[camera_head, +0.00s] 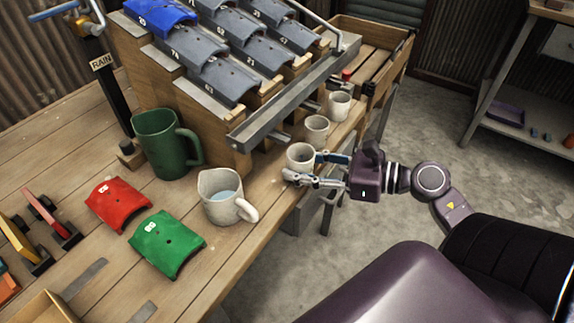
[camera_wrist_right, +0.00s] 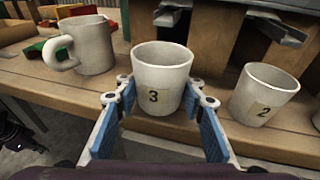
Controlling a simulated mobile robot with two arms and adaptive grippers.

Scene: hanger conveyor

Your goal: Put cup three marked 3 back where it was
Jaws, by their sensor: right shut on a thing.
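Cup three (camera_wrist_right: 152,97), a small off-white cup labelled 3, is upright between the fingers of my right gripper (camera_wrist_right: 157,108) in the right wrist view. In the head view the cup (camera_head: 300,156) is at the bench's right edge, under the grey gutter. My right gripper (camera_head: 318,170) is shut on its sides. I cannot tell whether the cup's bottom touches the bench. Cup two (camera_wrist_right: 263,96), labelled 2, stands just to its right in the wrist view and behind it in the head view (camera_head: 316,129). My left gripper is out of view.
Another small cup (camera_head: 340,105) stands farther along the edge. A white jug of water (camera_head: 222,197) and a green mug (camera_head: 160,143) stand left of cup three. The grey gutter (camera_head: 290,100) slopes above the cups. Red (camera_head: 119,204) and green tiles (camera_head: 167,243) lie nearer.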

